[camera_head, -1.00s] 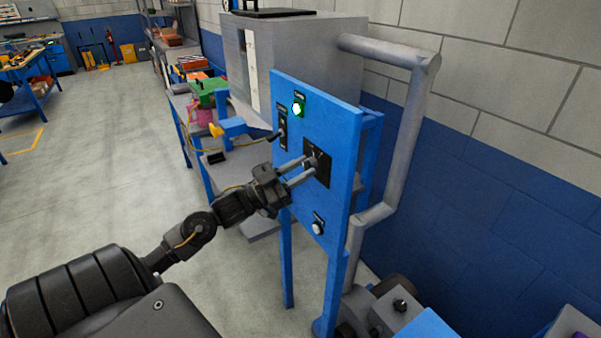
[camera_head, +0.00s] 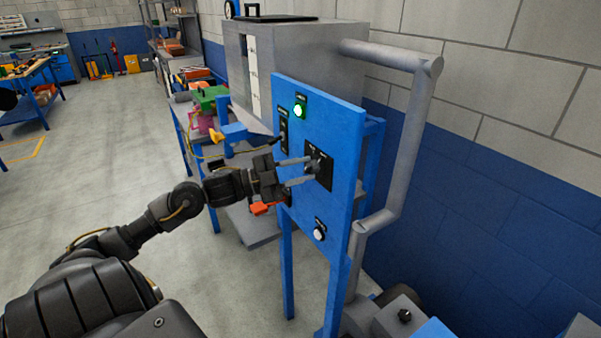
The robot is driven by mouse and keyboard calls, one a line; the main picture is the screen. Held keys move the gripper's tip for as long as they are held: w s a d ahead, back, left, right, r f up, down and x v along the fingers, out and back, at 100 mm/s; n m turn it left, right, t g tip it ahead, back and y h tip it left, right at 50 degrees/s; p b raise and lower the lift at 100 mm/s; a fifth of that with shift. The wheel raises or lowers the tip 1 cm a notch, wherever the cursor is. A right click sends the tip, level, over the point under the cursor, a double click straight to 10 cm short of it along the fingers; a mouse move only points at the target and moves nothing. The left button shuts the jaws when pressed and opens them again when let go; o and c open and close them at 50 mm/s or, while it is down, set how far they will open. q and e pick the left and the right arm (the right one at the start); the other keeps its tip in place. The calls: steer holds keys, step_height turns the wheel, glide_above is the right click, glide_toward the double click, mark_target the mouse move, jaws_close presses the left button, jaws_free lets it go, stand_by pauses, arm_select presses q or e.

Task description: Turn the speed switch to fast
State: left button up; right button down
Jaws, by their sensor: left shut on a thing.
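The blue control panel (camera_head: 335,120) stands upright in the middle of the view. Its speed switch (camera_head: 319,163) is a dark knob on a black plate at mid-height, partly hidden by my fingers. My left gripper (camera_head: 311,168) reaches in from the left, with its two grey fingers around the knob, one above the other. It is shut on the knob. The knob's exact pointing direction and the plate's lettering are too small to read. My right gripper is not in view.
A lit green lamp (camera_head: 299,110) sits above the switch, a lever slot (camera_head: 283,135) to its upper left, and a white button (camera_head: 320,233) below. A grey pipe (camera_head: 411,150) runs on the right.

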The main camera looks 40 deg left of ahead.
arm_select(q)
steer(key=shift+m, duration=0.3)
steer(key=o, duration=1)
steer(key=b+v, duration=0.3)
steer(key=v, duration=0.7)
steer(key=shift+s+a, duration=0.2)
steer(key=shift+s, duration=0.15)
steer(key=shift+w, duration=0.1)
